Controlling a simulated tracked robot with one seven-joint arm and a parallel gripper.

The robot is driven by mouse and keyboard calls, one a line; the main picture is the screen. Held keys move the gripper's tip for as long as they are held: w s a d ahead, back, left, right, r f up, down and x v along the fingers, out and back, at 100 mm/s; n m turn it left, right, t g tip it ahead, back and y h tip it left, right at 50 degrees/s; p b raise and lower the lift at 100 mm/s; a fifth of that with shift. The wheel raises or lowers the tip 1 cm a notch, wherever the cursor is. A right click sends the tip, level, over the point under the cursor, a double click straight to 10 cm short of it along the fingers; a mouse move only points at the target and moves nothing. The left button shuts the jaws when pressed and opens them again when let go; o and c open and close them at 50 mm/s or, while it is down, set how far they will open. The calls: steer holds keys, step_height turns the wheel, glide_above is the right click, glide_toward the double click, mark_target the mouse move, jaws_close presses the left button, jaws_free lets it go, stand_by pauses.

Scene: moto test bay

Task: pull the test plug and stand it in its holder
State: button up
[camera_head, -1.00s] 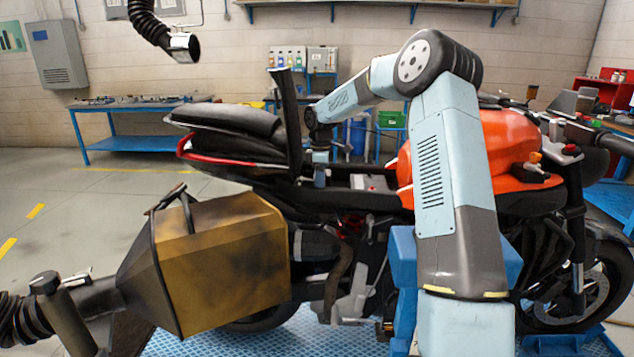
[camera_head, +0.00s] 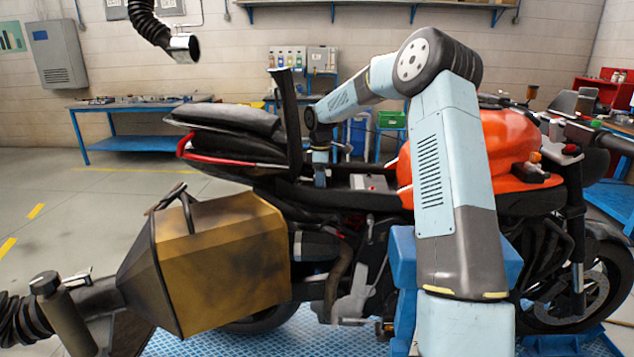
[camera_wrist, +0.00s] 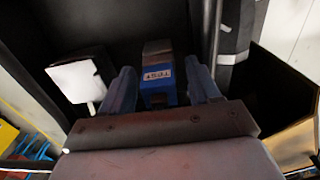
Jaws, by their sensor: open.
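The test plug (camera_wrist: 158,77) is a blue block with a white "TEST" label and a grey upper part, in the middle of the wrist view. My gripper (camera_wrist: 160,68) is open, with one blue finger on each side of the plug. A gap shows between the plug and each finger. In the head view my gripper (camera_head: 320,172) points down in the seat area of the motorcycle (camera_head: 505,140); the plug cannot be made out there. I cannot identify the plug's holder for certain. A small grey box with a red spot (camera_head: 369,183) sits right of my gripper.
A black upright post (camera_head: 290,125) stands close to the left of my gripper, beside the raised seat (camera_head: 228,120). A white tag (camera_wrist: 75,81) lies left of the fingers in the wrist view. A brown exhaust hood (camera_head: 225,262) stands at lower left.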

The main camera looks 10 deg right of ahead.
steer(key=shift+c, duration=0.2)
jaws_close()
stand_by(0.4)
steer(key=shift+r, duration=0.1)
steer(key=shift+r, duration=2.85)
steer(key=shift+r, duration=0.15)
steer(key=shift+r, duration=2.45)
steer(key=shift+f, duration=0.1)
